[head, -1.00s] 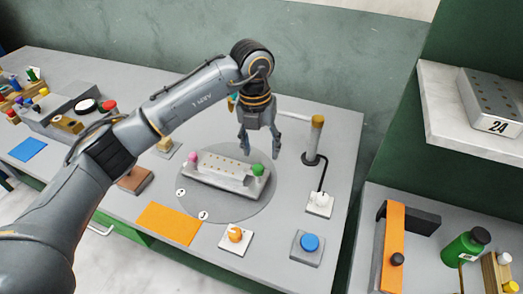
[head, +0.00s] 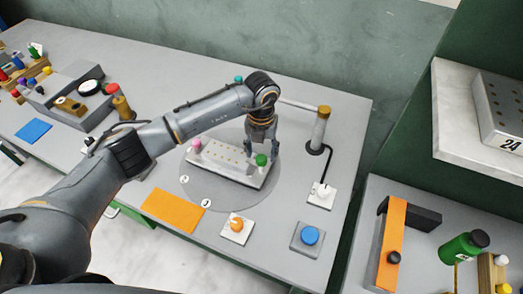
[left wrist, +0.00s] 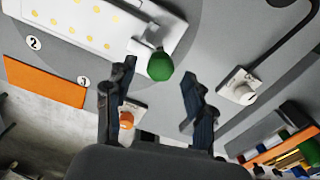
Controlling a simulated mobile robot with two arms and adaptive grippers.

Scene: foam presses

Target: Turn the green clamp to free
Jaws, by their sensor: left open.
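The green clamp (head: 261,160) is a round green knob at the right end of a white plate (head: 225,168) with rows of holes. In the left wrist view the green knob (left wrist: 160,66) shows between and beyond the fingertips. My left gripper (head: 261,150) is open and points down just above the knob. Its two fingers (left wrist: 155,90) stand apart with nothing between them that I can see held. A pink knob (head: 196,146) sits at the plate's left end. My right gripper is not in view.
The plate lies on a round grey disc (head: 215,200) with number markers. Around it are an orange mat (head: 172,211), an orange knob (head: 237,225), a blue button (head: 310,236), a white switch (head: 321,193) and a post (head: 321,130) with a cable.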

